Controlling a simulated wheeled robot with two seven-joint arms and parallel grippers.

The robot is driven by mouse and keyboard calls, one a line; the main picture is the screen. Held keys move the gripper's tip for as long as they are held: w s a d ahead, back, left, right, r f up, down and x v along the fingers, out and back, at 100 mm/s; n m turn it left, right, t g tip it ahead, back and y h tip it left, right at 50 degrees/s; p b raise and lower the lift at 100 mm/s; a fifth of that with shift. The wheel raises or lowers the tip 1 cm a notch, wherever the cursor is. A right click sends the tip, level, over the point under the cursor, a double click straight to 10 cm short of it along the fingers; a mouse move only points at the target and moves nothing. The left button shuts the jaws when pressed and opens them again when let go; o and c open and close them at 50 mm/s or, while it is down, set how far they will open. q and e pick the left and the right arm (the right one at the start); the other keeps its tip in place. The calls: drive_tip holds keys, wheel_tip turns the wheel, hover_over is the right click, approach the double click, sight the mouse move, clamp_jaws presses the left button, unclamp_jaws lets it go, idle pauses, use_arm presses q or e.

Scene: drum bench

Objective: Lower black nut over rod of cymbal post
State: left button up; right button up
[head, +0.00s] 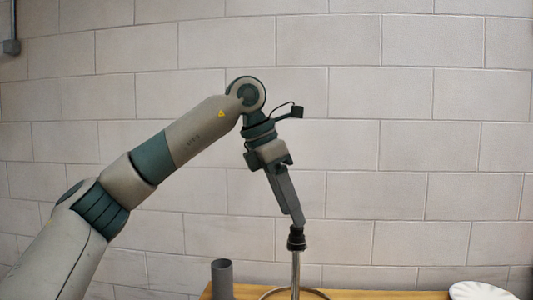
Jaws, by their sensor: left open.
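The cymbal post (295,272) is a thin upright metal rod standing near the bottom middle of the head view. The black nut (296,241) is at the top of the rod, around or right over its tip; I cannot tell how far down it sits. My left gripper (298,221) points down from above, with its fingertips at the nut's upper end. Its jaws are open, seen nearly edge-on, so the gap between them is hidden. Whether a finger touches the nut is unclear. My right gripper is out of view.
The wooden bench top (375,295) runs along the bottom edge. A dark grey cylinder (222,280) stands left of the post. A thin curved rim (318,293) surrounds the post low down. A white ribbed object (480,291) is at the lower right. A block wall lies behind.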

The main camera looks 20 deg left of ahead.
use_arm(q)
drive_tip(key=b+v, duration=0.1)
drive_tip(key=v, duration=1.3)
drive_tip(key=shift+r, duration=0.3)
drive_tip(key=shift+s, duration=0.1)
idle(0.6)
